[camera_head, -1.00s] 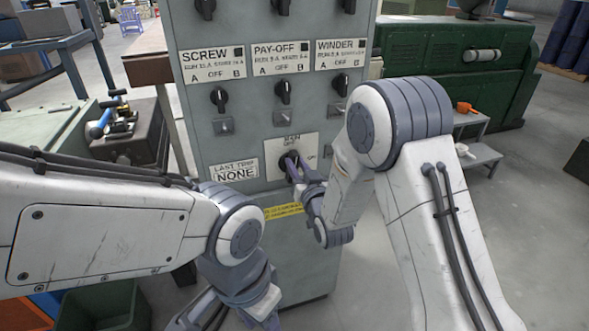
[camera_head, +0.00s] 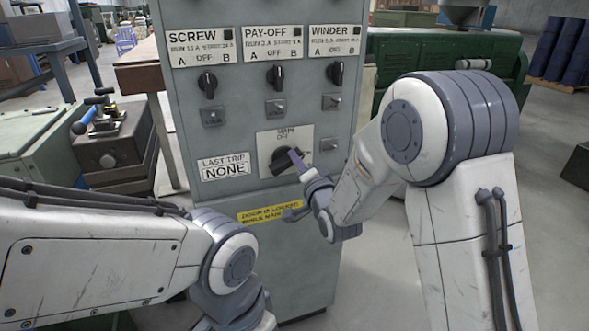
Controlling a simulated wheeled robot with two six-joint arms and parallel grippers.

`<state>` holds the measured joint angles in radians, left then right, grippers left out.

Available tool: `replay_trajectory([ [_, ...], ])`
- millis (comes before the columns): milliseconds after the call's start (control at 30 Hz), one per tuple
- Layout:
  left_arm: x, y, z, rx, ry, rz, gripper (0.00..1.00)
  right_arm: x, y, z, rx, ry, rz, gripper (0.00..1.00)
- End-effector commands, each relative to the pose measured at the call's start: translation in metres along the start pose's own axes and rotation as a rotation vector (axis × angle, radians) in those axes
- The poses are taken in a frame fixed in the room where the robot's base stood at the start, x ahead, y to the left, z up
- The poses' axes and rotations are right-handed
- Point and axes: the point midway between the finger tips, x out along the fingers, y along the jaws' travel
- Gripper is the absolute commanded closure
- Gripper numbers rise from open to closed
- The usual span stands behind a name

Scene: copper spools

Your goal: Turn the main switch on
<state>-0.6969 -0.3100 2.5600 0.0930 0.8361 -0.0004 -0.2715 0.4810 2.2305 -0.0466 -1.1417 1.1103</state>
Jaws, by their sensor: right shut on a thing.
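The main switch (camera_head: 282,162) is a black rotary knob on a cream plate marked MAIN and OFF, low on the grey cabinet (camera_head: 220,136). My right gripper (camera_head: 295,158) reaches it from the right and is shut on its knob.
Above are SCREW, PAY-OFF (camera_head: 276,76) and WINDER selector knobs, with small toggles below them. A LAST TRIP NONE label (camera_head: 224,167) is left of the switch and a yellow label (camera_head: 268,212) below. A workbench with tools is at left, a green machine behind right.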

Motion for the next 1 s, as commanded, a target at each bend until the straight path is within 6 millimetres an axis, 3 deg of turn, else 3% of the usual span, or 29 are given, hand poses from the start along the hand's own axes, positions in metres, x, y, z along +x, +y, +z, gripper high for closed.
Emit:
replay_trajectory([
  [100, 0.013, -0.001, 0.001, 0.000, 0.000, 0.000, 0.50, -0.001, 0.006, 0.003, 0.105, -0.003, 0.001, 1.00],
  [500, 0.032, -0.002, 0.002, 0.000, 0.000, 0.000, 0.50, -0.001, 0.011, 0.004, 0.388, -0.004, 0.002, 1.00],
  [1000, 0.037, -0.003, 0.002, 0.000, 0.000, 0.000, 0.50, -0.001, 0.012, 0.005, 0.496, -0.004, 0.005, 1.00],
])
